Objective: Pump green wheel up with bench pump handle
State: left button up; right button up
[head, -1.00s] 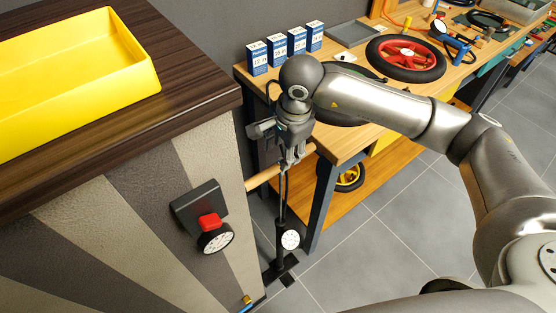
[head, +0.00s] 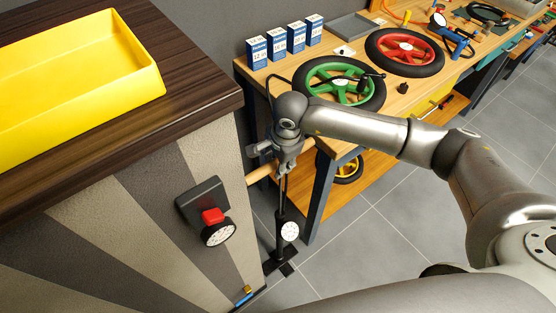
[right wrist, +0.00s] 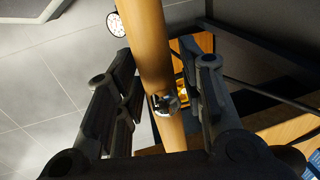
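The green wheel (head: 318,82), with a black tyre, lies flat on the workbench in the head view; a black hose end with a chuck (head: 363,84) lies over it. The bench pump (head: 281,226) stands on the floor beside the bench, with a white gauge (head: 289,231) and a wooden cross handle (head: 262,174) on its rod. My right gripper (head: 283,172) is at the handle from above. In the right wrist view the handle (right wrist: 148,45) runs between the open fingers (right wrist: 168,85), with gaps on both sides. My left gripper is out of view.
The bench (head: 330,140) holds a red wheel (head: 405,50) and several blue-white boxes (head: 278,42). A yellow wheel (head: 347,170) is on the lower shelf.

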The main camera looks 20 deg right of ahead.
grip_shut()
notch_tip(320, 180, up, 10)
jog(key=shift+w+f+p, duration=0.1)
jog(key=shift+f+p, duration=0.1)
jog(key=shift+p, duration=0.55)
jog(key=shift+o, duration=2)
grip_release()
jog(key=shift+f, duration=0.1)
notch_tip(320, 180, up, 12)
jog(key=s, duration=0.2)
jog(key=shift+s+d, duration=0.15)
jog(key=shift+d, duration=0.25)
jog(key=shift+f, duration=0.15)
